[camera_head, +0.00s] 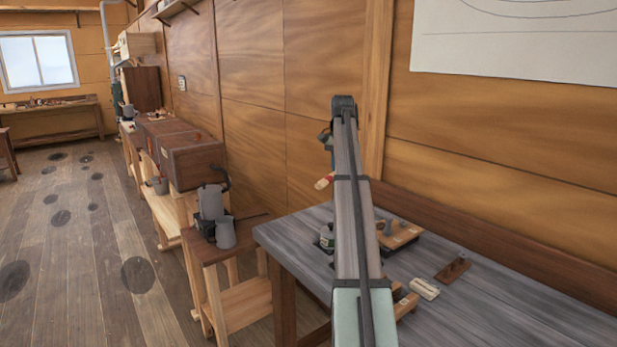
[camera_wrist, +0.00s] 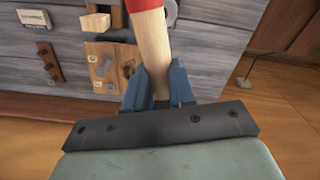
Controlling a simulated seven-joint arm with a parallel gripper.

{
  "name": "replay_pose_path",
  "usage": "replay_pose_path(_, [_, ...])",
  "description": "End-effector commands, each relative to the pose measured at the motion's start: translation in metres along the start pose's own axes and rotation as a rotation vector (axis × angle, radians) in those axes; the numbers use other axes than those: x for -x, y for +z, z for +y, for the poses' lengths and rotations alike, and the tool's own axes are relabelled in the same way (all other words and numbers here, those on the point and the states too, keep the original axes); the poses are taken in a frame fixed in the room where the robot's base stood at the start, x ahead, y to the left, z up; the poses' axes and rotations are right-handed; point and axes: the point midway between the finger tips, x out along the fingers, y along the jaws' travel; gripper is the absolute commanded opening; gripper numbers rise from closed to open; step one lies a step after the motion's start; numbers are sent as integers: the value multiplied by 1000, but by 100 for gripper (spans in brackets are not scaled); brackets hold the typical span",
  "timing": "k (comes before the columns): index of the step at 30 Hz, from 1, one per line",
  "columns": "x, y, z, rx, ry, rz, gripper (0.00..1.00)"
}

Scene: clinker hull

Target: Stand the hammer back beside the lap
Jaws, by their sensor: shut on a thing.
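My gripper (camera_wrist: 160,88) has blue fingers closed on the pale wooden handle of the hammer (camera_wrist: 152,45). A red part of the handle shows at the top edge of the wrist view. The hammer's head cannot be made out. A light wooden board with grey upright pieces, seemingly the lap (camera_head: 403,235), lies on the bench right of my arm. It also shows in the wrist view (camera_wrist: 108,78), left of the handle.
The grey workbench (camera_head: 480,310) also carries a dark wooden block (camera_head: 453,268), a pale block (camera_head: 425,289) and a small grey-green tin (camera_head: 327,238). A side table with a grey jug (camera_head: 226,232) stands left of the bench. Bare benchtop shows at the right front.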

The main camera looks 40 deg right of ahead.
Motion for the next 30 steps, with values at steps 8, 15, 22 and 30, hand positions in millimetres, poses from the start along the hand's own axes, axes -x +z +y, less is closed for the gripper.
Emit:
replay_pose_path(8, [-2, -59, 91, -164, -1, -7, 0])
replay_pose_path(15, [-9, -98, 171, -305, -4, -14, 0])
replay_pose_path(22, [-34, -122, 244, -442, -6, -23, 0])
replay_pose_path(30, [-105, -103, 285, -502, -9, -37, 0])
